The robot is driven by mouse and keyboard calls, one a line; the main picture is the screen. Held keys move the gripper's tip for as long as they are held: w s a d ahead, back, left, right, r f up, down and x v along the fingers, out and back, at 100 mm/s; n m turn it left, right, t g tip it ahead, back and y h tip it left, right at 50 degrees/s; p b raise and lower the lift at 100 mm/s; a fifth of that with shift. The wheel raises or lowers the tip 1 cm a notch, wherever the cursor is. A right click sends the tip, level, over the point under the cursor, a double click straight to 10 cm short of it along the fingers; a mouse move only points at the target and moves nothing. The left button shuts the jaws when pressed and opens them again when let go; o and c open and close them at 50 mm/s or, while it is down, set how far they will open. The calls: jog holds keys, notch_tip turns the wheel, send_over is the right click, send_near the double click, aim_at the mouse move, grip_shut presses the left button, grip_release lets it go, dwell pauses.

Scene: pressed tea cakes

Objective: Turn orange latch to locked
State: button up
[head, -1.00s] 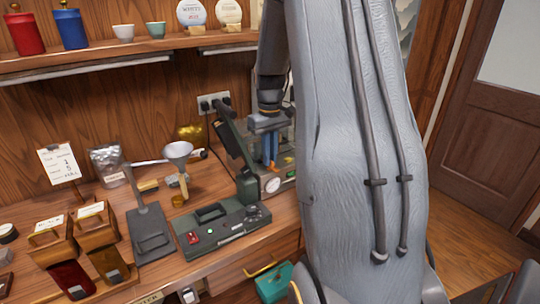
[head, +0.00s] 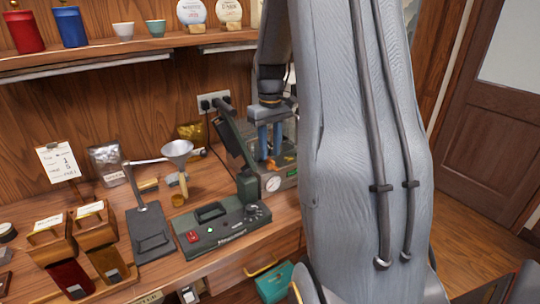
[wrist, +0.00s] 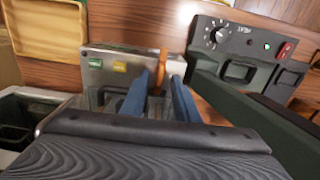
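The orange latch (wrist: 160,68) is on the small metal-fronted machine (wrist: 97,85) and stands upright in the wrist view. In the head view its orange part (head: 287,160) shows just below my gripper (head: 271,155). My gripper has two blue fingers, also seen in the wrist view (wrist: 165,95), and they stand apart. The latch appears in the gap between them; I cannot tell whether either finger touches it. A green label (wrist: 95,63) and a yellow label (wrist: 120,66) sit left of the latch. The latch's lower end is hidden.
A dark lever arm (head: 233,143) rises close beside my gripper. A funnel (head: 177,150) and a flat scale-like device (head: 150,232) stand to the left.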

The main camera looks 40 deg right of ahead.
aim_at(270, 158)
notch_tip(270, 158, up, 6)
jog(key=shift+f+b, duration=0.15)
jog(key=shift+b, duration=0.55)
jog(key=shift+s, duration=0.1)
